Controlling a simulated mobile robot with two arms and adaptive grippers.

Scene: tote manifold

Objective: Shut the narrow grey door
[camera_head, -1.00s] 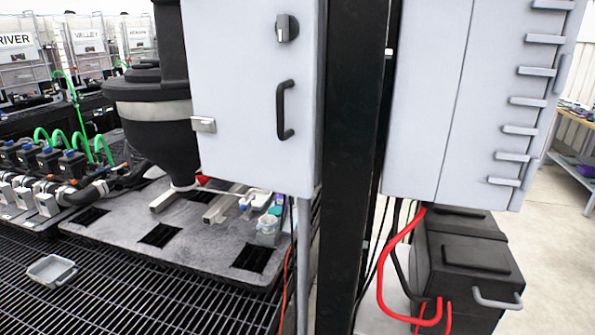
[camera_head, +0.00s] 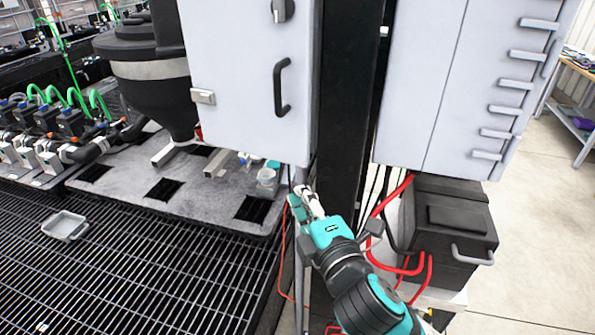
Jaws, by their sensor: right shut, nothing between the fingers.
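A narrow grey door (camera_head: 235,75) with a black bar handle (camera_head: 282,89) and a dark knob (camera_head: 283,9) fills the upper middle of the head view. A silver fitting (camera_head: 203,96) sits on its left edge. I cannot tell how far the door stands open, and its top is out of the picture. My right gripper (camera_head: 305,201), on a teal and black arm, is just below the door's lower right corner, in front of the black post. It is shut and empty, and I cannot tell if it touches anything. My left gripper is not in view.
A black post (camera_head: 345,100) stands right of the door. Beyond it are a wide grey cabinet (camera_head: 420,90) and a black box (camera_head: 455,225) with red cables (camera_head: 378,262). Black grating (camera_head: 140,270) with a small grey tray (camera_head: 65,225) lies at lower left. Pale floor is clear at lower right.

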